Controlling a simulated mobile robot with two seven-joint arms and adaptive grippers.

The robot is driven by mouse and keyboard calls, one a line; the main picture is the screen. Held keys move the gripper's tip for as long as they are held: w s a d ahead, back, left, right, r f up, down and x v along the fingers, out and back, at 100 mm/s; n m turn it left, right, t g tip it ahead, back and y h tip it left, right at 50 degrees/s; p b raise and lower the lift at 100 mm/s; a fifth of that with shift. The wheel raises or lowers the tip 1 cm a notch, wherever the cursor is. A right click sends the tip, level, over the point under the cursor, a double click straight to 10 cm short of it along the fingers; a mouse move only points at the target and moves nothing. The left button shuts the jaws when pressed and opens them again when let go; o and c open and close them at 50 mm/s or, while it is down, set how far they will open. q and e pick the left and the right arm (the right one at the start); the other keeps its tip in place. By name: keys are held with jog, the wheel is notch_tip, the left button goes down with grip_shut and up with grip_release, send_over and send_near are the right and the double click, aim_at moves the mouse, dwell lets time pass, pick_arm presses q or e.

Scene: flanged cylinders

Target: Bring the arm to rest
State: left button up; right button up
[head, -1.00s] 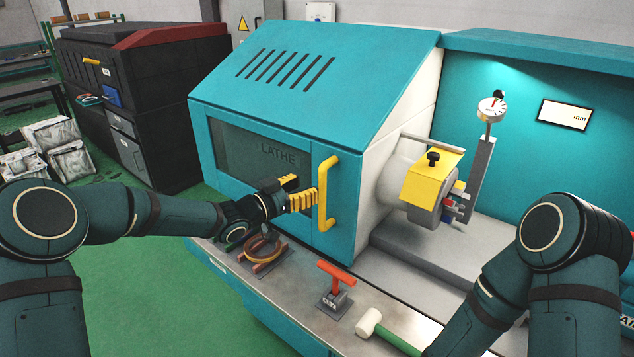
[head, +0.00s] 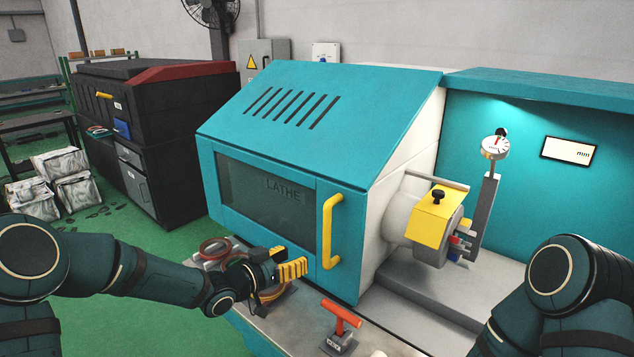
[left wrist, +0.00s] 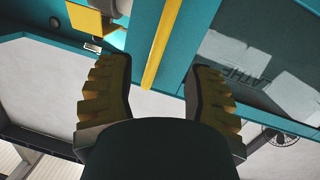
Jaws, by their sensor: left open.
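My left gripper (head: 282,264) is open and empty in the head view, in front of the lower part of the lathe door and left of the yellow door handle (head: 332,228). It is apart from the handle. In the left wrist view its two yellow ridged fingers (left wrist: 158,95) stand wide apart, with the yellow handle (left wrist: 163,45) showing beyond the gap. The teal lathe (head: 310,130) has its door closed. My right arm shows at the lower right, but its gripper is outside the view.
A bench with a ring-shaped part (head: 214,247) and a red T-handled tool (head: 341,318) runs in front of the lathe. The chuck with its yellow guard (head: 433,214) and a dial gauge (head: 495,147) are at right. Green floor (head: 110,240) lies open at left.

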pick_arm(q)
jog(key=s+d+f+n+g+y, duration=0.1)
jog(key=s+f+n+g+y, duration=0.1)
jog(key=s+f, duration=0.45)
jog(key=s+d+f+n+g+y, duration=0.1)
jog(key=s+f+n+g+y, duration=0.15)
jog(key=f, duration=0.75)
jog(key=s+f+n+g+y, duration=0.1)
jog(key=s+f+g, duration=0.1)
jog(key=s, duration=0.4)
jog(key=s+a+f+n+g+y, duration=0.1)
jog(key=s+f+g, duration=0.1)
jog(key=s+f, duration=0.3)
jog(key=s+a+f+n+g+y, duration=0.1)
jog(key=s+f, duration=0.3)
jog(key=s, duration=0.4)
jog(key=shift+s+n+g, duration=0.25)
jog(key=shift+n+g, duration=0.2)
jog(key=shift+w+r, duration=0.1)
